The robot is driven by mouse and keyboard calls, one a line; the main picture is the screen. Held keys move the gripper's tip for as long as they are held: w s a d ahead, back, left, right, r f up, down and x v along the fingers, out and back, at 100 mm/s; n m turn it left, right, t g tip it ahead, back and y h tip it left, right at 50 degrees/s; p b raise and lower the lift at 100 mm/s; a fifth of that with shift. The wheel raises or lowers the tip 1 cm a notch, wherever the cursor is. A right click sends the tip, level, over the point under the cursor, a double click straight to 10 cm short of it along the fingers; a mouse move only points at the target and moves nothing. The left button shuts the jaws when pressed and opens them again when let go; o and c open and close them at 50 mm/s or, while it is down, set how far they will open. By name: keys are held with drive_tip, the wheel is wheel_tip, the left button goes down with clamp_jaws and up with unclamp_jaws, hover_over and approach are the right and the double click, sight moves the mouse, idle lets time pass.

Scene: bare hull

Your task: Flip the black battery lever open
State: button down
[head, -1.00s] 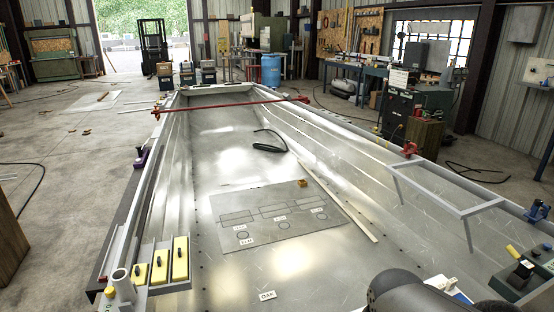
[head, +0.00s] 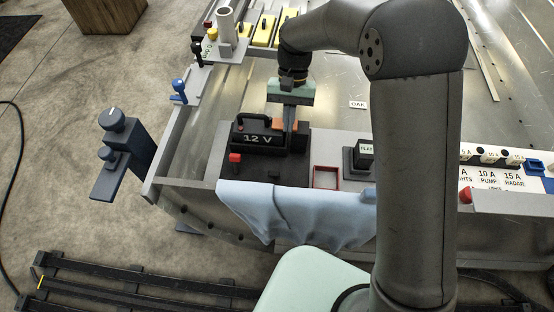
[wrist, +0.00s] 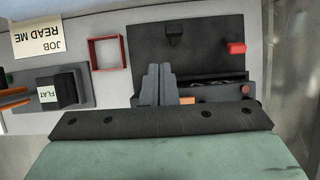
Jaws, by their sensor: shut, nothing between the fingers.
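The black 12 V battery (head: 262,137), with a carry handle, sits in a black tray (head: 262,166) at the hull's near end. A small black lever (head: 274,173) is on the tray's near part, right of a red lever (head: 235,158). The wrist view, turned about, shows the black lever (wrist: 175,35) as a small block beyond my fingers and the red lever (wrist: 236,48) to its right. My gripper (head: 290,143) is shut and empty, pointing down at the battery's right side. In the wrist view its fingertips (wrist: 160,70) appear apart from the black lever.
A red square frame (head: 327,178) and a black block labelled FLAT (head: 361,157) lie right of the tray. A blue cloth (head: 290,212) drapes over the near edge. Blue knobs (head: 117,122) stand at the left edge.

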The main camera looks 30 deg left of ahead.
sight(274, 174)
drive_tip(key=a+x, duration=0.1)
drive_tip(key=x, duration=0.3)
drive_tip(key=a+b+x, duration=0.1)
drive_tip(key=x, duration=0.3)
drive_tip(key=a+b+x, duration=0.1)
drive_tip(key=x, duration=0.4)
drive_tip(key=shift+s+f, duration=0.1)
drive_tip(key=shift+f, duration=0.05)
